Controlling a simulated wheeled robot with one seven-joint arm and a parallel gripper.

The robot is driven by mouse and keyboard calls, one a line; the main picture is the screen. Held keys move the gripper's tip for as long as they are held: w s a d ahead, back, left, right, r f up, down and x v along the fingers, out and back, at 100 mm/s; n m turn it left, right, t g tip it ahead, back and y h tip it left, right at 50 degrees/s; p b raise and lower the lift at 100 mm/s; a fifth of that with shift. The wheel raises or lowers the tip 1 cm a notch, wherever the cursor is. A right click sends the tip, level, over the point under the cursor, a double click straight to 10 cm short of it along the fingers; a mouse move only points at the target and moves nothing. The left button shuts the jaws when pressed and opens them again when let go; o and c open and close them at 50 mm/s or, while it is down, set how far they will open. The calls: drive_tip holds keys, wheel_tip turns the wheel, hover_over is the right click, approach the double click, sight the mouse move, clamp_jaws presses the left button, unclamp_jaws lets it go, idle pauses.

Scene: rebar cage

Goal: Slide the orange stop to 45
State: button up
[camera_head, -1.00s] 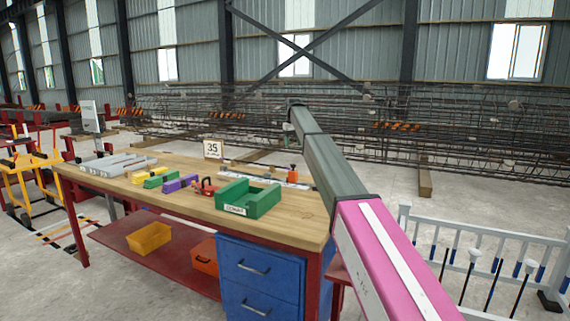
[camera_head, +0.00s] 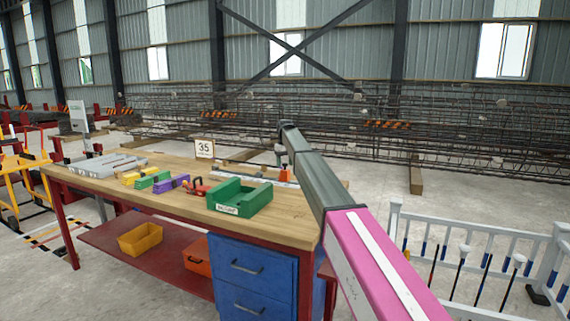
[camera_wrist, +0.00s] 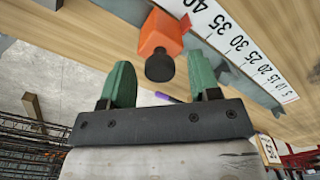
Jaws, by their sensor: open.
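The orange stop (camera_head: 285,173) stands on the ruled rail at the back of the workbench, right of the green tray. In the wrist view the orange stop (camera_wrist: 163,32) has a black round knob facing me and sits beside the white scale (camera_wrist: 235,42), near the 40 mark. My gripper (camera_wrist: 159,62) is open, its two green fingers apart, with the knob showing between their tips. I cannot tell how much depth separates them. In the head view my arm reaches over the bench's right side, and the fingers are too small to make out.
A green tray (camera_head: 239,197) stands on the wooden bench (camera_head: 270,229) in front of the rail. A sign reading 35 (camera_head: 204,148) stands at the bench's back. Yellow, green and purple blocks and a red tool lie left of the tray. White railing (camera_head: 480,235) stands at right.

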clamp_jaws()
drive_tip(key=d, duration=0.1)
drive_tip(key=s+d, duration=0.1)
drive_tip(key=d, duration=0.2)
drive_tip(key=shift+s+d, duration=0.4)
unclamp_jaws()
drive_tip(key=shift+r, duration=0.1)
wheel_tip(320, 180, up, 11)
idle(0.3)
drive_tip(key=shift+f, duration=0.2)
